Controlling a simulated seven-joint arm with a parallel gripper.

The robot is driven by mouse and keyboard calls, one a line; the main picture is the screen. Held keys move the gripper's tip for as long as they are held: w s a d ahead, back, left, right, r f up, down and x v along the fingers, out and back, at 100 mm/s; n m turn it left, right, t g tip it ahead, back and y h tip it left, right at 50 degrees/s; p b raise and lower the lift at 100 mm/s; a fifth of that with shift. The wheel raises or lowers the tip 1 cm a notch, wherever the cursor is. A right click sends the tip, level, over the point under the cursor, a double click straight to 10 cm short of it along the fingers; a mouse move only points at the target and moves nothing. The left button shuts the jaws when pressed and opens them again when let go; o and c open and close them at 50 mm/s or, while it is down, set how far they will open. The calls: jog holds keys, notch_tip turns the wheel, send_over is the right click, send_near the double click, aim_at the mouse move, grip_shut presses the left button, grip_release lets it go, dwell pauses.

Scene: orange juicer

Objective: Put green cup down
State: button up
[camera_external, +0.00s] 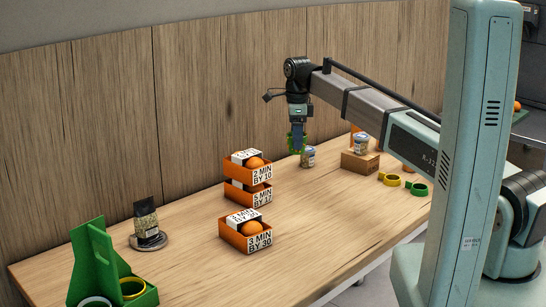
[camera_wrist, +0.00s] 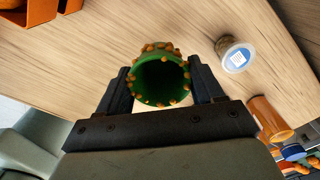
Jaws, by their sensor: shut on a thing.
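The green cup (camera_wrist: 160,82) sits between the two dark fingers of my gripper (camera_wrist: 160,90) in the wrist view. Its open mouth faces the camera, and orange-brown knobs ring its outside. The inside looks dark, and I cannot see anything in it. My gripper (camera_external: 297,143) is shut on the cup. In the external view the cup (camera_external: 297,143) shows as a small green shape at the fingertips, close to a lidded jar. I cannot tell whether its bottom touches the table.
The jar (camera_external: 308,156) stands just right of the cup; its lid shows in the wrist view (camera_wrist: 236,56). Stacked orange boxes (camera_external: 248,192) stand left, with another orange box (camera_external: 245,243) nearer. A brown box (camera_external: 361,162) bears a second jar. Bare table (camera_external: 325,215) lies in front.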

jog(key=shift+f, duration=4.75)
jog(key=shift+f, duration=0.2)
jog(key=o, duration=1)
jog(key=shift+r, duration=0.15)
notch_tip(320, 180, up, 11)
jog(key=shift+r, duration=0.55)
jog(key=shift+d, duration=0.1)
